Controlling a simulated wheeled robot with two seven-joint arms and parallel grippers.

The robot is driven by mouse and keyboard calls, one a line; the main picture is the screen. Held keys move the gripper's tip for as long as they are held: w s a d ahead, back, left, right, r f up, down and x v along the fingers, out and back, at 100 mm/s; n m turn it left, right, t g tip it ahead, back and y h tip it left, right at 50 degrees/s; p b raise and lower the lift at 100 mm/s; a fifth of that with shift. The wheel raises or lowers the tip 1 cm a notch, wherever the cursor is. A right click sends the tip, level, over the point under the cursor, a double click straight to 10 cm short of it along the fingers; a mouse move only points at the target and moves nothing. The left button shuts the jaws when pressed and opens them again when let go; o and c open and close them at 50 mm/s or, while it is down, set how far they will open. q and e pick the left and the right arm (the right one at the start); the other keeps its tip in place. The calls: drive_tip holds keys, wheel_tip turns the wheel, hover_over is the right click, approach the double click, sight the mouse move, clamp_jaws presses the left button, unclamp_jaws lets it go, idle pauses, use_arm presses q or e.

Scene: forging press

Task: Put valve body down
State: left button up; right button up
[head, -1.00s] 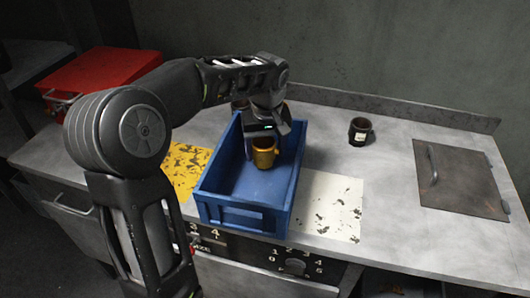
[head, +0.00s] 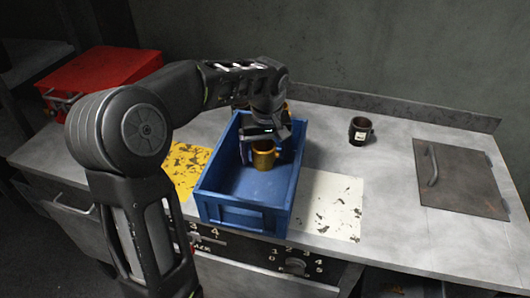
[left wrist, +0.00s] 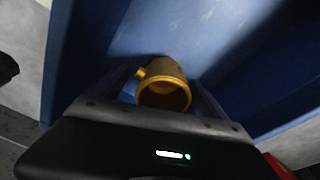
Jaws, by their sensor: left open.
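The valve body (head: 264,156) is a yellow-brass, hollow piece with a small side stub. It stands inside the blue crate (head: 245,216), towards its far end. In the left wrist view the valve body (left wrist: 163,84) shows its open round end between the fingers. My left gripper (head: 262,146) is open, with its fingers on either side of the valve body; it also shows in the left wrist view (left wrist: 165,98). I cannot tell whether a finger still touches it. My right gripper is not in view.
A dark mug-like part (head: 360,131) stands right of the crate. A metal plate with a handle (head: 460,178) lies further right. A yellow worn patch (head: 186,165) and a white one (head: 332,205) flank the crate. A red box (head: 98,72) is at back left. Brass shows behind my gripper.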

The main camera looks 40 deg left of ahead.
use_arm(q)
drive_tip(key=shift+r, duration=0.2)
wheel_tip(320, 180, up, 12)
drive_tip(key=s+d, duration=0.1)
drive_tip(key=shift+s+d+p, duration=0.15)
drive_tip(key=shift+p, duration=0.2)
